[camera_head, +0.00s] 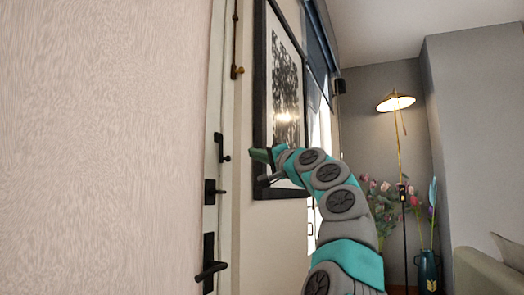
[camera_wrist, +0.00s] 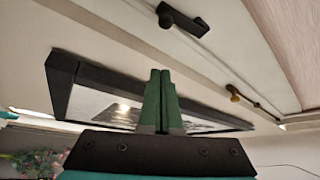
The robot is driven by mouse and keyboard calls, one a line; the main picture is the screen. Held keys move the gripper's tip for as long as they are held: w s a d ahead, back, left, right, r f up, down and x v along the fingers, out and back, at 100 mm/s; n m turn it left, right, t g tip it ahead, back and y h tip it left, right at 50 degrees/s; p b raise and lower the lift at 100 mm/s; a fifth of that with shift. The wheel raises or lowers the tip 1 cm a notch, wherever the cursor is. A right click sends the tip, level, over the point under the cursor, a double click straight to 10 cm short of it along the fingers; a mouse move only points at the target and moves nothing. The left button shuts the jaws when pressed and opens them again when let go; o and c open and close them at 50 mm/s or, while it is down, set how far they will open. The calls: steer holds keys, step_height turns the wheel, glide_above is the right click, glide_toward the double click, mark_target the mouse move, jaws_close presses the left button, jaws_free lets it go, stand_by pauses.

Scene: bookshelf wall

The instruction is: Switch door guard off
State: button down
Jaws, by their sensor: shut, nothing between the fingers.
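A black fitting with a knobbed end (camera_head: 221,147) sits on the white door's edge, left of my gripper (camera_head: 262,156). Higher up, a thin upright bar with a brass-coloured end (camera_head: 236,72) is mounted near the door edge. These look like the parts of the door guard. In the wrist view the black fitting (camera_wrist: 185,20) is at the top and the brass-ended bar (camera_wrist: 234,93) is at the right. My gripper (camera_wrist: 160,100) is shut and empty, its green fingers together. It is apart from both parts in the wrist view.
A black deadbolt (camera_head: 211,191) and a door handle (camera_head: 209,268) are lower on the door. A black-framed picture (camera_head: 259,80) hangs close behind my gripper. A floor lamp (camera_head: 396,102), a flower vase (camera_head: 427,268) and a sofa (camera_head: 482,275) stand at the right.

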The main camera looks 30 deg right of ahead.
steer(key=w+a, duration=0.3)
steer(key=a, duration=0.1)
steer(key=shift+w+f, duration=0.15)
steer(key=shift+f, duration=0.15)
stand_by(0.6)
stand_by(0.4)
steer(key=shift+s+a+f+b, duration=0.35)
steer(key=shift+a+b, duration=0.25)
steer(key=shift+b, duration=0.45)
